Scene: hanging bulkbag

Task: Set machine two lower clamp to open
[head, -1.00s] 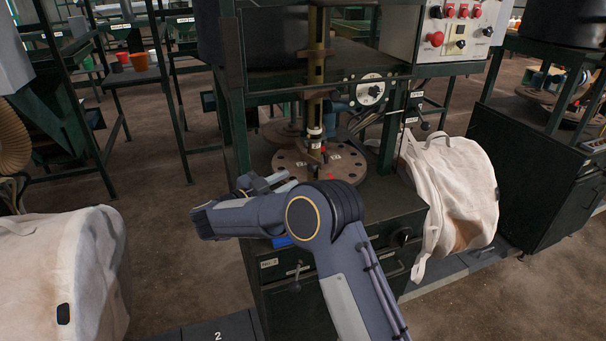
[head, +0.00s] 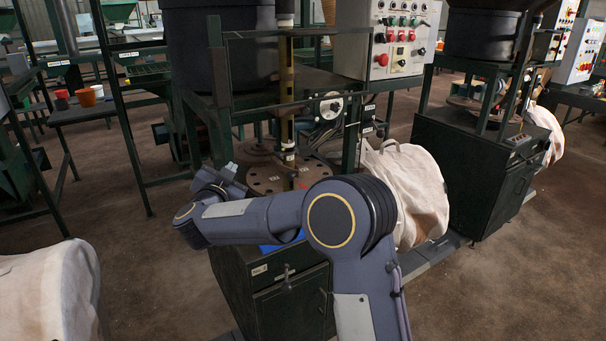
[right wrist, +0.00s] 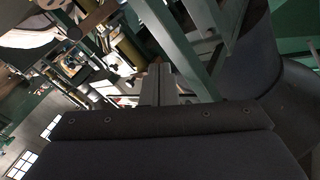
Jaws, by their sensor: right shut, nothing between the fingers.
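The machine in the middle of the head view has a green frame, a round brown drilled plate (head: 262,184) and a dark green cabinet (head: 290,312) below. A small lever handle (head: 287,278) is on the cabinet front, beside a small label. I cannot tell for sure which part is the lower clamp control. My right gripper (head: 228,172) is at the left front of the round plate, in front of the frame, touching no handle that I can see. In the right wrist view its fingers (right wrist: 157,84) are together and empty. My left gripper is out of view.
A control panel (head: 392,40) with red and green buttons is at the upper right of the machine. A white bag (head: 410,190) hangs on its right side, and another white bag (head: 45,295) is at lower left. A second machine (head: 470,175) stands right.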

